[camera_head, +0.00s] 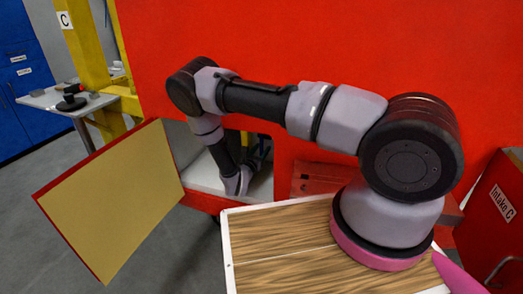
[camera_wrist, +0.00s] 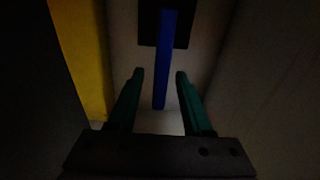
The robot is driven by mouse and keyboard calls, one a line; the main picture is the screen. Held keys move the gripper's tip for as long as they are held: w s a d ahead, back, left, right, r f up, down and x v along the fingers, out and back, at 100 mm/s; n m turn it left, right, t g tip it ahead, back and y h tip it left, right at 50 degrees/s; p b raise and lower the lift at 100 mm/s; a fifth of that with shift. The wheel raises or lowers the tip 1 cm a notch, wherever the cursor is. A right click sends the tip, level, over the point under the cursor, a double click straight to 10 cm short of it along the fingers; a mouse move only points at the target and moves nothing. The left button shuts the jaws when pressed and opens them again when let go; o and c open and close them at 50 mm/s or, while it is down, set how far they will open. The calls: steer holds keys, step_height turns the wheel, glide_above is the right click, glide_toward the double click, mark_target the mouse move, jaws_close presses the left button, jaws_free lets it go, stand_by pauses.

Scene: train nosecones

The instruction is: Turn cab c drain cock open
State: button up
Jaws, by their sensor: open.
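In the wrist view my gripper (camera_wrist: 160,75) is open, its two dark green fingers apart. A blue bar-shaped handle (camera_wrist: 164,60), which looks like the drain cock's lever, hangs down from a dark square plate (camera_wrist: 148,28) on the back wall. Its lower end shows between the fingertips in the picture, and I cannot tell whether either finger touches it. In the head view my arm reaches into an opening (camera_head: 205,158) in the red cab front (camera_head: 230,40).
A hatch door (camera_head: 115,200), tan inside with a red edge, stands open left of the opening. A yellow strip (camera_wrist: 82,60) runs along the left inside the dark recess. A red "Intake C" panel (camera_head: 490,215) is at the right. A side table (camera_head: 62,102) stands back left.

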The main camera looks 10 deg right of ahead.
steer(key=shift+w, duration=0.1)
jaws_close()
stand_by(1.4)
